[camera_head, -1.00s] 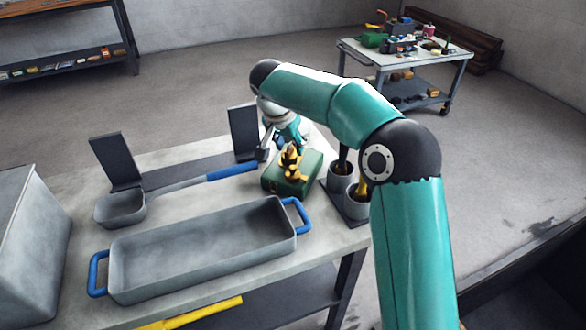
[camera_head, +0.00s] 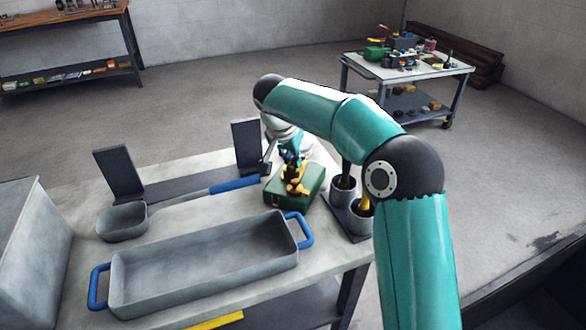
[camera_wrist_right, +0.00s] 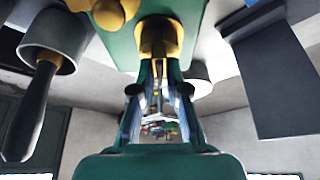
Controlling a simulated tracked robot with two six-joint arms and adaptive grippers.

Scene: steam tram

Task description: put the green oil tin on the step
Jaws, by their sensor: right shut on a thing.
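The green oil tin (camera_head: 304,198) with brass-coloured fittings on top stands on the grey bench top (camera_head: 195,217), behind the right end of the long grey tray. My right gripper (camera_head: 292,160) reaches down to it from behind and is shut on a brass fitting of the tin. In the right wrist view, the gripper's fingers (camera_wrist_right: 158,78) meet at the brass part (camera_wrist_right: 158,38), with the tin's green body (camera_wrist_right: 122,38) beside it. I cannot make out the step for certain. My left gripper is not in view.
A long grey tray (camera_head: 207,300) with blue handles lies in front of the tin. A blue-handled ladle (camera_head: 122,222) lies to its left. Two grey cups (camera_head: 342,192) holding tools stand close on its right. Dark upright plates (camera_head: 247,146) stand behind. A trolley (camera_head: 443,69) stands farther back.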

